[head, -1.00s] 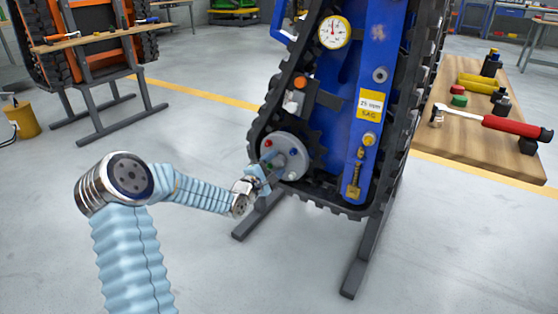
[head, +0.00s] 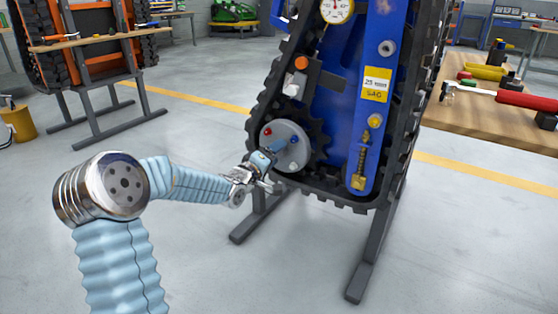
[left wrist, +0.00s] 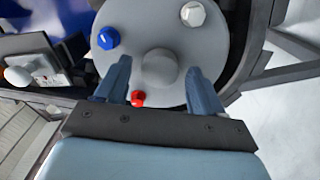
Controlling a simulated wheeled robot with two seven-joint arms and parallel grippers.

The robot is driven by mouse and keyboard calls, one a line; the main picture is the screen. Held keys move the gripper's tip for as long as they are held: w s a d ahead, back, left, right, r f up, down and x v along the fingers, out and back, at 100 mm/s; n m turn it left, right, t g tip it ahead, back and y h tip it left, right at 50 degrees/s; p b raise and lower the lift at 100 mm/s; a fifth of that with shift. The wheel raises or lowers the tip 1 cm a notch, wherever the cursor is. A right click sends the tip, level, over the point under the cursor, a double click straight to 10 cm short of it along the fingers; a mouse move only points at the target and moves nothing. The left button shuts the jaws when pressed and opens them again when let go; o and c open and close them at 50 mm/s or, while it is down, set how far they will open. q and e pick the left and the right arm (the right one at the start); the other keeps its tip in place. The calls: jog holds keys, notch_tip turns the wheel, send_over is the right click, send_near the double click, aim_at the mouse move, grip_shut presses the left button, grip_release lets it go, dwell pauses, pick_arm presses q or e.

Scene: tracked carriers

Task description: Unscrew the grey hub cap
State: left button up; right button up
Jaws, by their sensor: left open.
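The round grey hub plate (head: 296,156) sits low on the blue tracked carrier (head: 330,120). The grey hub cap (left wrist: 160,68) is the round knob at the plate's centre in the left wrist view; in the head view my gripper largely covers it. My left gripper (head: 271,154) is at the plate, in front of its middle. In the left wrist view its two blue fingers (left wrist: 160,78) are open, one on each side of the cap, with visible gaps. A blue cap (left wrist: 108,38), a white cap (left wrist: 193,14) and a red cap (left wrist: 138,98) surround it. My right gripper is out of view.
The black track (head: 262,110) curves closely around the plate. An orange knob (head: 301,63) is above it. A wooden bench (head: 485,125) with tools stands at the right. Grey stand legs (head: 370,260) reach the floor; open floor lies in front.

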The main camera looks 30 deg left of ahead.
pick_arm(q)
jog(key=m+b, duration=0.2)
jog(key=b, duration=0.1)
jog(key=f+m+b, duration=0.1)
jog(key=m+b, duration=0.2)
jog(key=m, duration=0.9)
jog(key=r+m, duration=0.1)
jog(key=m, duration=0.4)
jog(key=shift+b, duration=0.3)
jog(key=c, duration=0.8)
jog(key=shift+c, duration=0.2)
jog(key=shift+n+p, duration=2.7)
jog(key=shift+n, duration=2.2)
